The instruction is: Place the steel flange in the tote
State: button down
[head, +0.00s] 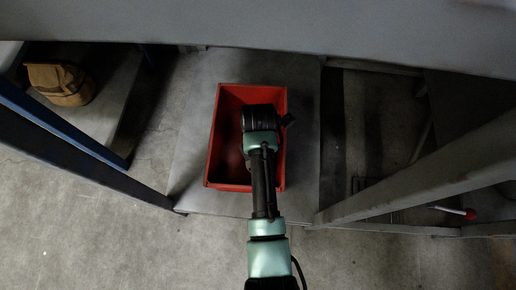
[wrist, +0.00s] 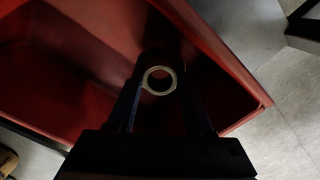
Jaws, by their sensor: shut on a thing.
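The red tote (head: 213,150) stands on a grey shelf in the head view, and its wall and rim also fill much of the wrist view (wrist: 225,50). My arm reaches over the tote, and its wrist hides part of the inside. The steel flange (wrist: 148,88) shows in the wrist view as a pale metal ring between the fingers. My gripper (wrist: 160,85) is shut on the flange, over the tote's dark interior. The head view hides the fingers and the flange. I cannot tell how high the flange is above the tote floor.
The grey shelf (head: 190,180) under the tote has bare room on both sides. A grey beam (head: 270,30) crosses above. A blue post (head: 60,125) at left and a grey post (head: 420,170) at right flank the shelf. A brown bag (head: 60,83) lies at far left.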

notch_tip(320, 180, down, 4)
jog(key=b, duration=0.2)
jog(key=shift+r+b, duration=0.2)
jog(key=shift+b, duration=0.1)
jog(key=shift+r, duration=0.1)
jog(key=shift+c, duration=1.5)
grip_release()
jog(key=shift+f, duration=0.2)
notch_tip(320, 180, up, 12)
jog(key=p, duration=0.9)
jog(key=shift+r, duration=0.2)
